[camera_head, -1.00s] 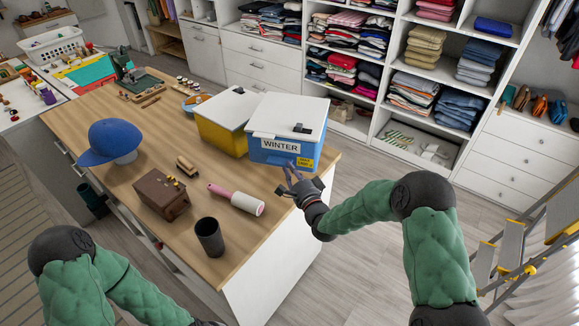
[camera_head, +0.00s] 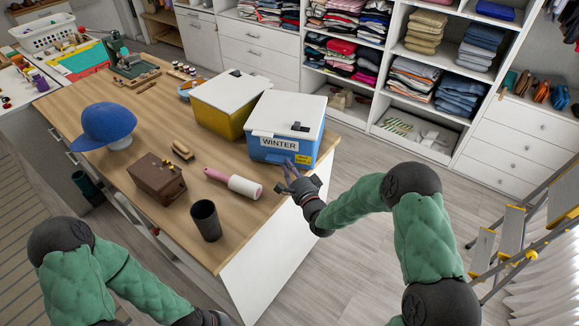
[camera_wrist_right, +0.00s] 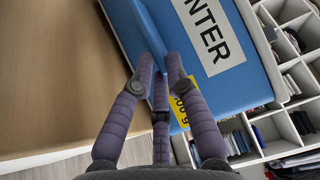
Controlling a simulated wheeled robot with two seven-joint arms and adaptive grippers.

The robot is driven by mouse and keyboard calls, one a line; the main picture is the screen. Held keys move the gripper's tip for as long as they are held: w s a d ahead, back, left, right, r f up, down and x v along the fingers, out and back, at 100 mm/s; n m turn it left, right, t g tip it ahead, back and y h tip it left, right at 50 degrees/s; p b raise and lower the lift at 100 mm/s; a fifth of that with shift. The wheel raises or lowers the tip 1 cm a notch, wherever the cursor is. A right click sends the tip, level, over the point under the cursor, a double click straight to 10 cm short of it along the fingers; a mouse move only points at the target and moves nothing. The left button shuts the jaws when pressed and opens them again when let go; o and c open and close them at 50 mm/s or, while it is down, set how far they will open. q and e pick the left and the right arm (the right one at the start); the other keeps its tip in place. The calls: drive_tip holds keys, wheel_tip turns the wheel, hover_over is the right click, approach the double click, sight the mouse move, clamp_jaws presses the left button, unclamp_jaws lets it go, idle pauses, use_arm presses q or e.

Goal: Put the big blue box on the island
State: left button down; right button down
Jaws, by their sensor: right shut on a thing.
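The big blue box (camera_head: 265,155) has a white lid and a WINTER label. It is at the right end of the wood-topped island (camera_head: 140,205), beside a yellow box (camera_head: 212,118) with a white lid. I cannot tell whether its base rests fully on the wood. My right gripper (camera_head: 294,176) is shut on the blue box at its lower near side. In the right wrist view the fingers (camera_wrist_right: 158,65) meet the blue box (camera_wrist_right: 232,95) beside its yellow tag; the inner fingertip contact is partly hidden.
On the island are a blue cap (camera_head: 103,124), a brown box (camera_head: 157,178), a brush (camera_head: 182,150), a lint roller (camera_head: 232,183) and a dark cup (camera_head: 206,220). Clothes shelving (camera_head: 390,80) stands behind. A stepladder (camera_head: 512,235) is at the right, with clear floor before it.

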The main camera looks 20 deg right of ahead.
drive_tip(key=shift+f+b, duration=0.35)
drive_tip(key=shift+b, duration=0.15)
idle(0.4)
drive_tip(key=c, duration=1.2)
unclamp_jaws()
drive_tip(key=shift+o, duration=0.2)
drive_tip(key=shift+f, duration=0.1)
